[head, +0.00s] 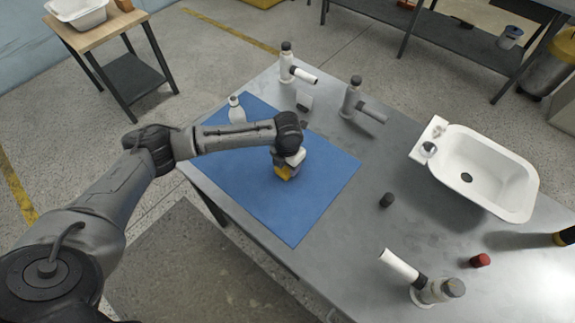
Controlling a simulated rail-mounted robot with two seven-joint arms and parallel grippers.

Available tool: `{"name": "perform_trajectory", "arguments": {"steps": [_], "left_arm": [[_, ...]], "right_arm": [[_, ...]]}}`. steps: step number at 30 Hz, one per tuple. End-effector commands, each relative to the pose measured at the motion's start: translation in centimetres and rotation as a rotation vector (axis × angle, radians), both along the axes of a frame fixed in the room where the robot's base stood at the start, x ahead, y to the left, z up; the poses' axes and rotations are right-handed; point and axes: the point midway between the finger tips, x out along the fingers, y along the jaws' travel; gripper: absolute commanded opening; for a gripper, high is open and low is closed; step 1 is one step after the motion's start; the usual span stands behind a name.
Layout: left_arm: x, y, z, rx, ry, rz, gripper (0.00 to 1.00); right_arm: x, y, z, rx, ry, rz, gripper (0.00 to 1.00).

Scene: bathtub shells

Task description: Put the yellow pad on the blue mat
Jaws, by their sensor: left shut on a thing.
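The blue mat (318,202) lies flat on the left part of the grey metal table. My left gripper (286,166) points down over the middle of the mat, with its arm coming in from the left. It is shut on the yellow pad (284,173), which shows as a small yellow patch under the jaws. The gripper hides much of the pad. I cannot tell whether the pad touches the mat or hangs just above it. My right gripper is not clearly in view.
A white bottle (236,110) stands at the mat's back left corner. Grey tools with white cylinders (304,75) stand behind. A white basin (485,175) is at right. A black cap (386,200) and a red cap (480,260) sit on the table's (345,265) bare metal.

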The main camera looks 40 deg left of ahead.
Motion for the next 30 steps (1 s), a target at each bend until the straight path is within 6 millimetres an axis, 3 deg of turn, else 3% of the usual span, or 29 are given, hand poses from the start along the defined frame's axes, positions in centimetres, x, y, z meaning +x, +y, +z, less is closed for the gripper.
{"name": "perform_trajectory", "arguments": {"steps": [13, 14, 21, 30], "left_arm": [[0.02, -0.02, -0.75, 0.000, -0.001, 0.000, 0.30], [0.03, -0.02, -0.79, 0.000, -0.002, 0.000, 0.53], [0.03, -0.02, -0.76, 0.000, -0.002, 0.000, 0.76], [0.05, 0.00, -0.56, 0.000, -0.002, 0.000, 0.78]], "right_arm": [[-0.02, 0.00, -0.05, 0.000, 0.000, 0.000, 0.57], [-0.02, 0.02, -0.05, 0.000, 0.000, -0.001, 0.57], [-0.01, 0.14, -0.07, 0.005, 0.001, -0.004, 0.57], [-0.01, 0.25, -0.10, 0.008, 0.000, -0.006, 0.57]]}}
